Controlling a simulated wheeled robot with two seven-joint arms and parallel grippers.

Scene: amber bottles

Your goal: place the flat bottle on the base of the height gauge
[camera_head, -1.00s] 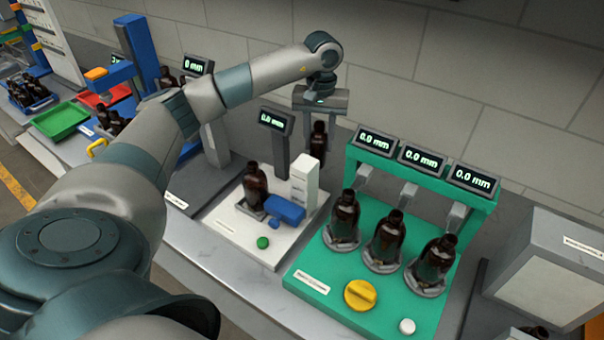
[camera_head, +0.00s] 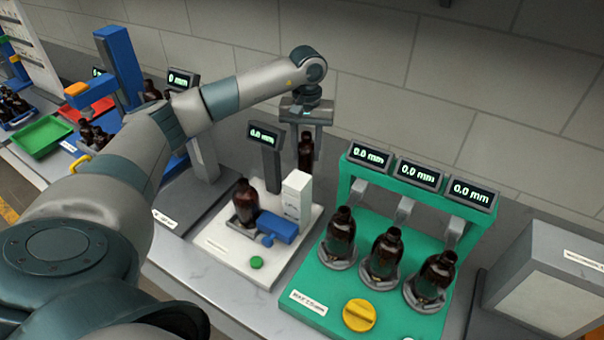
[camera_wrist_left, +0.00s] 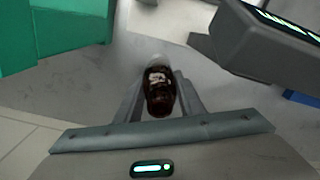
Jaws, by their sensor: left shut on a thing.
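My left gripper (camera_head: 306,122) is shut on a dark amber bottle (camera_head: 306,152), held upright above and behind the white station. The bottle also shows end-on between the fingers in the left wrist view (camera_wrist_left: 158,92). Whether its body is flat is hard to tell. A grey column with a "0 mm" display (camera_head: 178,79) and a dark base plate (camera_head: 188,208) stands left of the held bottle; it looks like the height gauge, partly hidden behind my arm. The base's label is unreadable. My right gripper is not in view.
A white station (camera_head: 222,250) holds an amber bottle (camera_head: 245,203), a blue clamp (camera_head: 278,227) and a white block (camera_head: 297,196). The green station (camera_head: 315,285) right of it carries three bottles under displays. A grey box (camera_head: 545,275) stands far right. Trays lie far left.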

